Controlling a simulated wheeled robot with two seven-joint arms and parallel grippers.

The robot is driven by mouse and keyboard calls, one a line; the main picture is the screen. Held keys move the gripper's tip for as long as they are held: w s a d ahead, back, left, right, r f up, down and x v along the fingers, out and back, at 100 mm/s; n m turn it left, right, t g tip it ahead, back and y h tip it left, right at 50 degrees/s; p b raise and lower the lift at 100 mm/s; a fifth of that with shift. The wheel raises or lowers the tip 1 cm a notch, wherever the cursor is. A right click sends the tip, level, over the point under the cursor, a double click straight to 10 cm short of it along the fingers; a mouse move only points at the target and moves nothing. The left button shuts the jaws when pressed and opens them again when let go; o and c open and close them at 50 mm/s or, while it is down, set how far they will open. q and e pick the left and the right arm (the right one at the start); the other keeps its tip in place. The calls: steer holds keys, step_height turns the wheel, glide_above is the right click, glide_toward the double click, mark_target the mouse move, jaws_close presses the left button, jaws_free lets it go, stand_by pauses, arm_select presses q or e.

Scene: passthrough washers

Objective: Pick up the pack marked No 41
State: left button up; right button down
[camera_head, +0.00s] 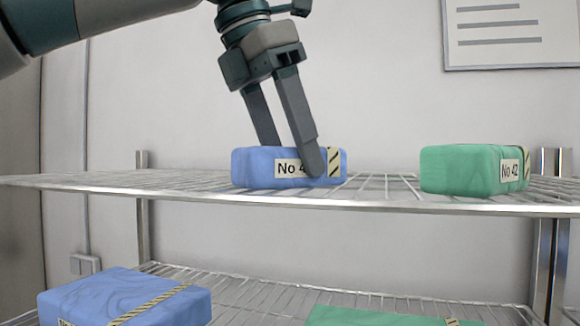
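A blue pack (252,168) is on the upper wire shelf, left of centre. Its white label reads "No 4", with the last digit hidden behind a finger of my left gripper. A yellow-and-black striped band crosses its right end. My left gripper (291,158) reaches down from above with its fingers straddling the pack. One finger lies in front of the label, and the other goes down behind the pack's top edge, its tip hidden. I cannot tell whether the fingers press on the pack. My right gripper is not in view.
A green pack (460,169) marked No 42 stands to the right on the upper shelf (385,203). Another blue pack (110,296) and a green pack (360,317) lie on the lower shelf (250,290). Metal posts (545,240) stand at the sides.

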arm_select(q)
steer(key=c, duration=0.7)
steer(key=shift+r, duration=0.1)
steer(key=shift+r, duration=1.1)
steer(key=shift+d+r+b, duration=0.25)
steer(key=shift+r+b, duration=0.1)
steer(key=shift+r, duration=0.6)
steer(key=shift+s+d+r+p, duration=0.55)
steer(key=shift+d+r, duration=0.55)
steer(key=shift+d, duration=0.65)
steer(key=shift+s+d+r+p, duration=0.35)
steer(key=shift+s+d+r, duration=0.35)
steer(key=shift+d+r, duration=0.75)
steer(key=shift+s+d+r+p, duration=0.45)
steer(key=shift+s+d+r, duration=0.3)
steer(key=shift+d, duration=1.3)
steer(key=shift+w, duration=0.15)
